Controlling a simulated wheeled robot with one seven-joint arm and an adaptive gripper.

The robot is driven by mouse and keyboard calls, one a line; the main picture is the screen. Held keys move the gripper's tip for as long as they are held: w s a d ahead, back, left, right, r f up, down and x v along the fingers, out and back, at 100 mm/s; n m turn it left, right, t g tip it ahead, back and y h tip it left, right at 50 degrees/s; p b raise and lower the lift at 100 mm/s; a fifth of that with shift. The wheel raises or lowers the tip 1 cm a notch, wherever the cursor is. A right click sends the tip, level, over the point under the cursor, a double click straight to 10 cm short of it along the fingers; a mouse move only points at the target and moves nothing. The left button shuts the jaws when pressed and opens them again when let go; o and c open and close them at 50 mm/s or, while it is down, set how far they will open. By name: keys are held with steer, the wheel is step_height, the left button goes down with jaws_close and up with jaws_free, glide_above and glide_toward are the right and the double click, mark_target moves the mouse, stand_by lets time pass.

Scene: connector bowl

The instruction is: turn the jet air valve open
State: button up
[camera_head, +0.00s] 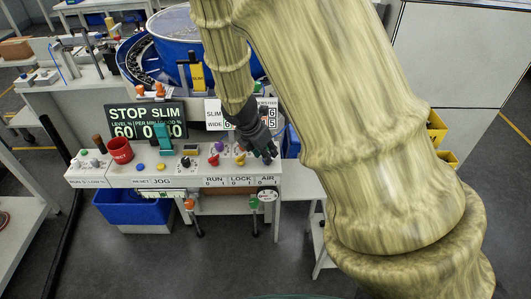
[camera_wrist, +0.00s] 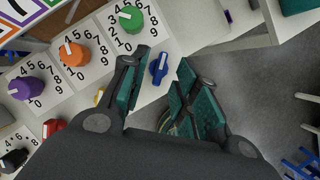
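A blue knob with a white line across it (camera_wrist: 158,68) sits on the white panel in the wrist view, and it appears to be the jet air valve. In the head view it is hidden or too small to tell behind my gripper (camera_head: 266,155), which is over the panel's right end, just above the AIR label (camera_head: 266,178). In the wrist view my gripper (camera_wrist: 166,78) is open, with one teal-padded finger on each side of the blue knob. I cannot tell whether either finger touches it.
A red knob (camera_head: 213,160) and a yellow knob (camera_head: 240,158) stand left of my gripper on the panel. Purple (camera_wrist: 27,89), orange (camera_wrist: 74,53) and green (camera_wrist: 130,17) numbered dials lie beyond. A blue bowl (camera_head: 173,35) stands behind.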

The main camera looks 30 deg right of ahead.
steer(key=shift+w+d+f, duration=0.1)
steer(key=shift+d+f, duration=0.15)
steer(key=shift+f, duration=0.3)
jaws_close()
